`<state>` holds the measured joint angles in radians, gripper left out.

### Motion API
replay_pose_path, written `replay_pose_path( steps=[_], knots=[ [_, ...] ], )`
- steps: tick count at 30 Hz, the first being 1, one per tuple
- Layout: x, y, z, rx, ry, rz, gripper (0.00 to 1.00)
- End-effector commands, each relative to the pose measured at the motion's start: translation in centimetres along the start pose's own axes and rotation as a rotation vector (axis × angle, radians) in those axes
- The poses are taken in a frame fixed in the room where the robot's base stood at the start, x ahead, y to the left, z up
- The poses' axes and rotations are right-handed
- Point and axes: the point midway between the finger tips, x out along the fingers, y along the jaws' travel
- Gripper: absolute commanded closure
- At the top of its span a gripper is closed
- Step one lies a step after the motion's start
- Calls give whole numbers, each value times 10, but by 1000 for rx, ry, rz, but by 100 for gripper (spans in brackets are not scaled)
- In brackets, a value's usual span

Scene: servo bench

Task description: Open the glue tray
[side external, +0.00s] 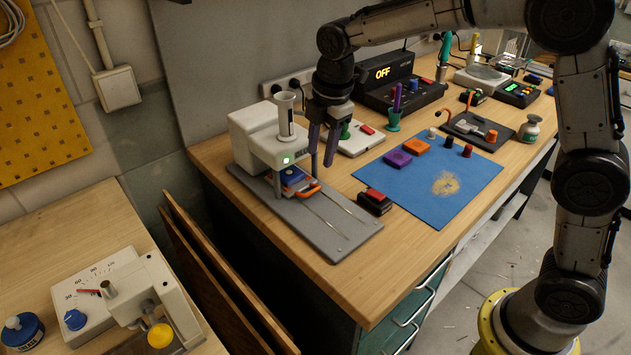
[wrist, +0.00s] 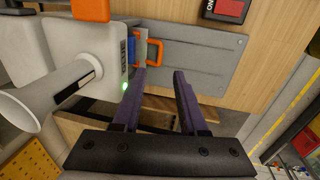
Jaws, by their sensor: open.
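The glue tray is a small blue tray (side external: 292,177) with an orange U-shaped handle (side external: 309,190), under the head of a white dispenser (side external: 268,138) on a grey base plate (side external: 325,225). The handle sticks out at the front. In the wrist view the handle (wrist: 149,48) lies just beyond my fingertips, with a blue part of the tray (wrist: 131,48) beside the white body. My gripper (side external: 321,158) is open and empty, pointing down above the handle; its dark purple fingers (wrist: 159,75) are apart. I see no contact with the handle. The tray's inside is hidden.
A clear cylinder (side external: 285,115) stands on the dispenser, close to my gripper. A black box with a red top (side external: 374,202) sits right of the plate. A blue mat (side external: 435,190) holds small parts. The plate's front is clear apart from thin rails.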

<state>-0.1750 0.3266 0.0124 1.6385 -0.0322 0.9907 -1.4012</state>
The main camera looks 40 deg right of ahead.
Motion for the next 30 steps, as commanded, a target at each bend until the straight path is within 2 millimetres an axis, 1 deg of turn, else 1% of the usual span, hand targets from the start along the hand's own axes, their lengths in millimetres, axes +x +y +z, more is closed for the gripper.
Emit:
replay_pose_path(
  steps=[1, 6, 12, 15, 21, 28, 29, 30],
  knots=[
    [12, -1, 0, 0, -1, -5, 58],
    [45, -2, 0, 1, -1, -6, 58],
    [77, -1, 0, 1, -1, -3, 58],
    [88, -1, 0, 1, -1, -3, 58],
    [96, 0, 0, 1, 0, 0, 58],
    [96, 0, 0, 1, 0, 0, 58],
    [96, 0, 0, 1, 0, 0, 61],
    [96, 0, 0, 1, 0, 0, 68]
  ],
)
